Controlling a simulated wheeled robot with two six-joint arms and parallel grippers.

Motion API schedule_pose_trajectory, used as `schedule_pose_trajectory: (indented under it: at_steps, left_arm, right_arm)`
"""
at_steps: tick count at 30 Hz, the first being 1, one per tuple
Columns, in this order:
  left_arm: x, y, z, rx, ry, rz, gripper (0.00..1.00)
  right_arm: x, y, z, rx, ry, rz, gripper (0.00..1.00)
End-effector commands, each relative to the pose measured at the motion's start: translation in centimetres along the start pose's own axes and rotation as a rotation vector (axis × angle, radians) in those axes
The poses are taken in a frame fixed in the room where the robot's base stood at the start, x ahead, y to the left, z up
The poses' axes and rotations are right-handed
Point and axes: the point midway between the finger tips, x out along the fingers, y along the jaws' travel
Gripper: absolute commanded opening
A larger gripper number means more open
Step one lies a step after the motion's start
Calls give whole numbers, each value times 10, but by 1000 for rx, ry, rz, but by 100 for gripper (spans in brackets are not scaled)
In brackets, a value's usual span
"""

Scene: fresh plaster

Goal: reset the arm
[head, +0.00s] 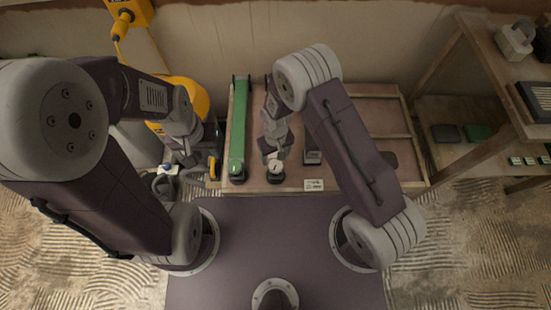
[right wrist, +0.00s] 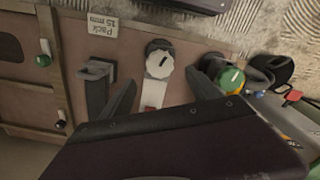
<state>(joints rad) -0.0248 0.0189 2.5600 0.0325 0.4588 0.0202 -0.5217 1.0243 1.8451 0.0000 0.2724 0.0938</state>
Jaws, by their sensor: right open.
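My right gripper (head: 275,148) hangs over the wooden board, and its two dark fingers are spread with nothing between the tips. In the right wrist view my right gripper (right wrist: 160,92) straddles the sight line to a tool with a white round knob (right wrist: 159,63); I cannot tell if it touches. This white knob also shows in the head view (head: 275,167), just below the fingers. My left gripper (head: 212,160) is at the board's left edge, beside yellow equipment. Its fingers are too small and partly hidden to tell their state.
A green strip with a green knob (head: 237,168) lies left of the white knob. A dark grey tool (head: 312,157) and a label card (head: 314,185) are to its right. The wooden board (head: 375,121) is partly bare at right. A wooden shelf (head: 480,40) stands far right.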

Motion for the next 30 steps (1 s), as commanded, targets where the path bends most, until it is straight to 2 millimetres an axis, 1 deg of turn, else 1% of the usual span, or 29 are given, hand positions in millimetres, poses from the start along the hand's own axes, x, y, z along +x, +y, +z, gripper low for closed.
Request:
schedule_pose_trajectory:
  at_steps: [1, 4, 20, 22, 23, 25, 26, 27, 29, 30]
  left_arm:
    - [-4, 0, 0, 0, 0, 0, 36]
    - [-5, 0, 0, 0, 0, 0, 36]
    - [-4, 0, 0, 0, 0, 0, 36]
    - [-4, 0, 0, 0, 0, 0, 36]
    - [-4, 0, 0, 0, 0, 0, 36]
    - [-5, 0, 0, 0, 0, 0, 36]
    - [-5, 0, 0, 0, 0, 0, 36]
    - [-5, 0, 0, 0, 0, 0, 36]
    - [-4, 0, 0, 0, 0, 0, 36]
    - [-4, 0, 0, 0, 0, 0, 36]
  right_arm:
    - [-9, 0, -1, 0, 2, 0, 71]
    - [-17, 0, 0, 0, 1, 0, 71]
    - [-17, 0, 0, 0, 0, 0, 71]
    - [-18, 5, -1, 13, 2, 0, 71]
    - [-22, 9, -5, 26, 12, -1, 71]
    - [-42, 23, -23, 65, 64, -4, 71]
    - [-55, 32, -32, 89, 95, -5, 71]
    - [-78, 48, -41, 128, 139, -4, 71]
    - [-115, 75, -44, 197, 198, 0, 71]
    - [-136, 92, -38, 240, 224, 4, 71]
